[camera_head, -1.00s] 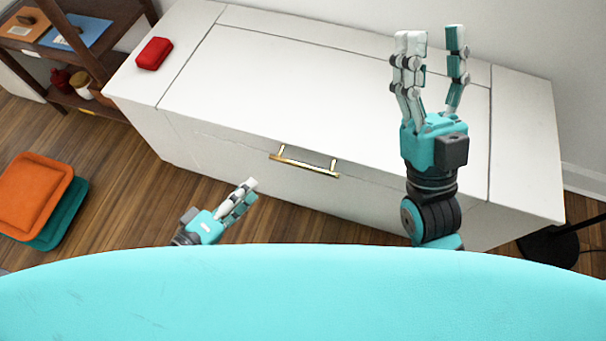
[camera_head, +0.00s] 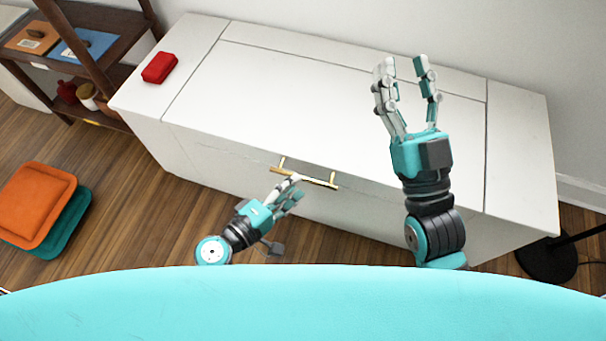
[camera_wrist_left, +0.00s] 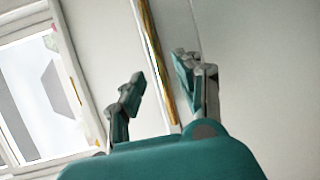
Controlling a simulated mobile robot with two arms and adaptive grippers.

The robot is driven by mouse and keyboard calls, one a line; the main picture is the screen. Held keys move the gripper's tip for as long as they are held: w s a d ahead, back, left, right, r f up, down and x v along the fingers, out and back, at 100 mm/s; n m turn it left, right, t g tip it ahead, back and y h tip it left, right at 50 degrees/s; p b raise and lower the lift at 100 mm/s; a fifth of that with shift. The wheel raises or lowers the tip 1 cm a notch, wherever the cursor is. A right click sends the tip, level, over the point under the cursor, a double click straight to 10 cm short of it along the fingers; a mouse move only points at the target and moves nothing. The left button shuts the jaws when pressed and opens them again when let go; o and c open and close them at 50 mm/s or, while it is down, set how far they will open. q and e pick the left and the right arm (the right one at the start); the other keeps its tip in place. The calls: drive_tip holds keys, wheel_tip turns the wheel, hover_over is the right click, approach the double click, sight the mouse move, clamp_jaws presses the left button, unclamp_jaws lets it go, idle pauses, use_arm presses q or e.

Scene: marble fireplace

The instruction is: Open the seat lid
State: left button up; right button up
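The white bench seat has a large lid panel (camera_head: 290,95) on top, which lies closed and flush. A gold bar handle (camera_head: 304,178) sits at its front edge. My left gripper (camera_head: 293,186) is just below the handle's left half in the head view. In the left wrist view my left gripper (camera_wrist_left: 158,90) has its fingers apart, with the gold handle (camera_wrist_left: 158,65) running between them. I see no firm contact. My right gripper (camera_head: 402,68) is open and empty above the right part of the lid, fingers pointing to the back.
A small red box (camera_head: 159,67) rests on the bench's left end. A dark wooden shelf (camera_head: 100,45) stands at the left, and orange and teal cushions (camera_head: 42,205) lie on the floor. A black lamp base (camera_head: 547,260) stands at the right.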

sight(303, 179)
use_arm(q)
drive_tip(key=shift+x, duration=2.05)
drive_tip(key=shift+c, duration=0.4)
clamp_jaws()
